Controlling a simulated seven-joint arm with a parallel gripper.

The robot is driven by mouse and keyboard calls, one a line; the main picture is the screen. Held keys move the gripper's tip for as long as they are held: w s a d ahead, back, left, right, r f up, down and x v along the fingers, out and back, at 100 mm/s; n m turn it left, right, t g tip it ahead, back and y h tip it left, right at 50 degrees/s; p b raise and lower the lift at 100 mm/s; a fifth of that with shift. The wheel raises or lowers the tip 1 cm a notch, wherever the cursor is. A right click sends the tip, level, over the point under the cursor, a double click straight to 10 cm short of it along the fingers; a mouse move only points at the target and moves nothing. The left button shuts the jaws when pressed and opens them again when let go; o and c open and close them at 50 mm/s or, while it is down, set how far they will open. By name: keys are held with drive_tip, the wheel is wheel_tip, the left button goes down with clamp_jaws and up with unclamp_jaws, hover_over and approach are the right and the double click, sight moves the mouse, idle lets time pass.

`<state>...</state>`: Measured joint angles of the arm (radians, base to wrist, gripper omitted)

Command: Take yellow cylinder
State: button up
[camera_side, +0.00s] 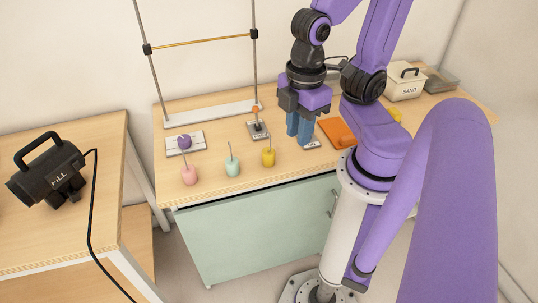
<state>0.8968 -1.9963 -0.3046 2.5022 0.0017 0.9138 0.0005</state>
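A small yellow cylinder (268,157) with a thin hook on top stands upright near the front edge of the wooden bench. My gripper (299,138) points down, with blue fingers, above the bench to the right of and behind the yellow cylinder. It is apart from the cylinder and close to a small grey plate (312,143). The fingers look close together from this side, and I cannot tell whether anything is between them. Part of another yellow thing (394,115) shows behind my arm; its shape is hidden.
A mint cylinder (232,167) and a pink cylinder (189,175) stand left of the yellow one. Behind are a purple ball (184,142) on a white plate, an orange-topped stand (257,130) and a metal frame (203,42). An orange block (337,132) lies right of my gripper.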

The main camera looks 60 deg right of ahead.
drive_tip(key=o, duration=0.7)
drive_tip(key=n+t+h, duration=0.3)
drive_tip(key=n+h, duration=0.5)
drive_tip(key=h, duration=0.5)
approach(268, 153)
drive_tip(key=x, duration=0.6)
drive_tip(key=shift+w, duration=0.2)
drive_tip(key=shift+x, duration=2.55)
